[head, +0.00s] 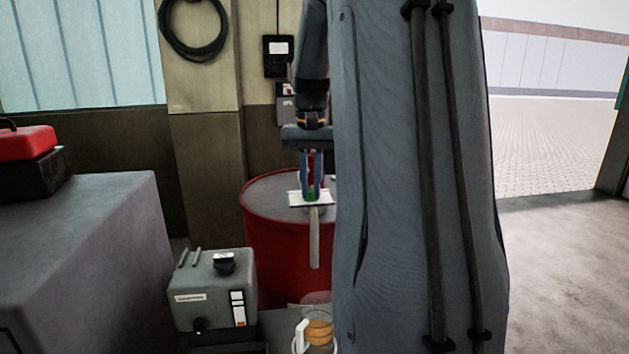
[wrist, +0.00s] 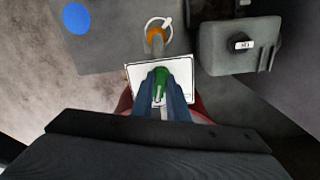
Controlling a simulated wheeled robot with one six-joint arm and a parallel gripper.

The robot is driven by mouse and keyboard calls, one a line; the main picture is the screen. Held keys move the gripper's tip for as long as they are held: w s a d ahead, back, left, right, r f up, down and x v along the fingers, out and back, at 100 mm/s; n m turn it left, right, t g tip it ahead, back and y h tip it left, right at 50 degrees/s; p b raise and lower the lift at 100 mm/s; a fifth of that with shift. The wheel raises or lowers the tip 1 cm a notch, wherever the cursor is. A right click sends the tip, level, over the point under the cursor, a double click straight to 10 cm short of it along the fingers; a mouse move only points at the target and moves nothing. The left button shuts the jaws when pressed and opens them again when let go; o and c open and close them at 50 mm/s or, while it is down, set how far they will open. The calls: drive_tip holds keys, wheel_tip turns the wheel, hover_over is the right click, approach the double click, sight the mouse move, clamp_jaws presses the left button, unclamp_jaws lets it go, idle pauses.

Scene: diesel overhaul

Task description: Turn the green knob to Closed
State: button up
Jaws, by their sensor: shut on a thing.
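The green knob (wrist: 161,75) sits on a white plate (wrist: 180,72) with a dark border line. In the head view the green knob (head: 310,194) shows small between my gripper's blue fingers, above the white plate (head: 325,202). My gripper (head: 311,190) points down from above and is shut on the knob; the wrist view shows its fingers (wrist: 161,85) on both sides of it. A pale pointer or mark lies on the knob, but I cannot read its position. Any labels on the plate are too small to read. A grey spout (head: 314,240) hangs below the plate.
A red drum (head: 265,265) stands behind the spout. A jug with amber liquid (head: 320,330) is below it. A grey box with switches (head: 212,290) stands to the left. A grey bench (head: 90,240) with a red-lidded box (head: 28,142) is further left. Open floor lies at right.

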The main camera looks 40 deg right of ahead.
drive_tip(key=n+p, duration=0.4)
drive_tip(key=n, duration=0.2)
drive_tip(key=shift+a+r, duration=0.15)
drive_tip(key=n, duration=0.5)
drive_tip(key=o, duration=1.5)
drive_tip(key=shift+r, duration=3.35)
